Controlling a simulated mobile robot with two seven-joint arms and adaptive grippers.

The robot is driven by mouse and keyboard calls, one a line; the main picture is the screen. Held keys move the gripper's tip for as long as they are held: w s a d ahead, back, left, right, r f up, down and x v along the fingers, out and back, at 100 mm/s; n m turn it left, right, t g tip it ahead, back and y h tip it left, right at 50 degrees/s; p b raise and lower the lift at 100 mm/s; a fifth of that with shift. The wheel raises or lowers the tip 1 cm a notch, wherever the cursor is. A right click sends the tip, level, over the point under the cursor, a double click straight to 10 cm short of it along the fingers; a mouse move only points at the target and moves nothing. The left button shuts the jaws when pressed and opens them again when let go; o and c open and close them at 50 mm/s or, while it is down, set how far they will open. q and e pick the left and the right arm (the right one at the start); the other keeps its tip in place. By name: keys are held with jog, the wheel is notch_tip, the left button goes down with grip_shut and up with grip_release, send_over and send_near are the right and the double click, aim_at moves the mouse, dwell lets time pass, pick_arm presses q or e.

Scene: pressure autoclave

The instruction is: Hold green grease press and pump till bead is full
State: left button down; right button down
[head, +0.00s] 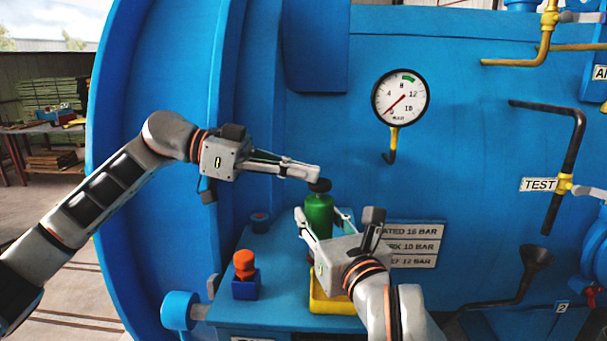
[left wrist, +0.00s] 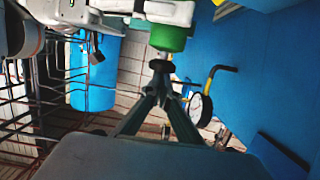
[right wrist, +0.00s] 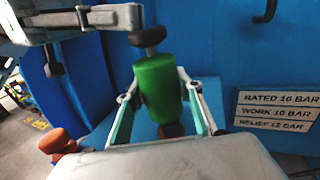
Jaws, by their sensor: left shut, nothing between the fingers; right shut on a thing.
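The green grease press (head: 319,214) is an upright green cylinder with a black knob (head: 319,185) on top. My right gripper (head: 322,228) is shut around the green body, one finger on each side; this also shows in the right wrist view (right wrist: 158,85). My left gripper (head: 314,174) is shut and empty, its fingertips at the top of the black knob. In the left wrist view its closed fingers meet at the knob (left wrist: 160,66), near the green body (left wrist: 168,38). I cannot tell whether they touch the knob. I cannot make out the bead.
A blue ledge (head: 225,245) lies below, with an orange-topped part in a blue block (head: 245,285) and a yellow block (head: 322,303) partly behind my right gripper. The blue vessel wall carries a gauge (head: 401,97), rating plates (head: 415,230), a black funnel (head: 537,258) and pipes.

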pick_arm(q)
jog(key=a+r, duration=0.5)
jog(key=a, duration=0.4)
jog(key=shift+a+r, duration=0.35)
jog(key=shift+a, duration=0.05)
dwell(0.9)
pick_arm(e)
jog(key=c, duration=1.3)
grip_release()
